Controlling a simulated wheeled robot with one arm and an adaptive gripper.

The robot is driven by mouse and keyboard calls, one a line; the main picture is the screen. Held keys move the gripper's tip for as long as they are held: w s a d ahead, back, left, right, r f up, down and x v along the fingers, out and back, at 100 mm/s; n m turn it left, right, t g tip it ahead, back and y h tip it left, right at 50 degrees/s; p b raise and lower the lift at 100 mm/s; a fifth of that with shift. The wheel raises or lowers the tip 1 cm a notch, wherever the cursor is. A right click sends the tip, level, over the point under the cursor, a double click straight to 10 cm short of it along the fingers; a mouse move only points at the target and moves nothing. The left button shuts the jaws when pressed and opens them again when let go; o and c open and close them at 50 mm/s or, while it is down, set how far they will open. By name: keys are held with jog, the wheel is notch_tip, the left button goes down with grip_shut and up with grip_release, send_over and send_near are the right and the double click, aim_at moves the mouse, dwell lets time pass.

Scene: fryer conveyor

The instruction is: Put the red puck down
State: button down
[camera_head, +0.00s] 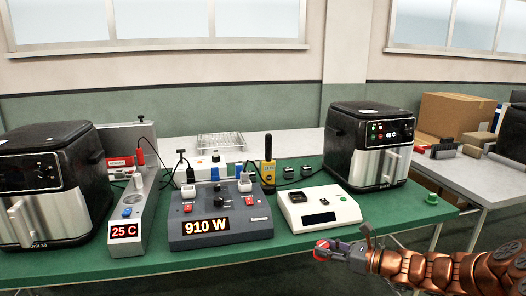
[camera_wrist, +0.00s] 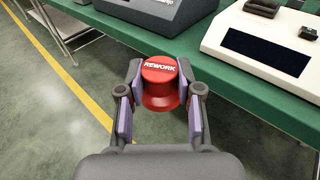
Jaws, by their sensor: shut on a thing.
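The red puck (camera_wrist: 160,82) is round, with the word REWORK on its top, and shows large in the wrist view. My gripper (camera_wrist: 159,100) is shut on it, one purple-padded finger on each side. In the wrist view the puck is in front of the green table's edge, with the floor below. In the head view the puck (camera_head: 321,250) is at the tip of my gripper (camera_head: 340,251), at the front edge of the green table (camera_head: 280,245). The head view does not show clearly how high it is above the table.
A white device (camera_head: 318,208) and a grey power meter (camera_head: 218,222) reading 910 W stand near the front of the table. An air fryer (camera_head: 368,146) stands behind, another (camera_head: 48,185) at left. A green puck (camera_head: 431,199) lies at right. Bare table shows right of the white device.

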aim_at(327, 246)
notch_tip(327, 246, up, 5)
jog(key=p, duration=0.7)
jog(key=shift+f, duration=0.2)
jog(key=shift+r+p, duration=0.4)
jog(key=shift+p, duration=0.7)
jog(key=shift+f, duration=0.1)
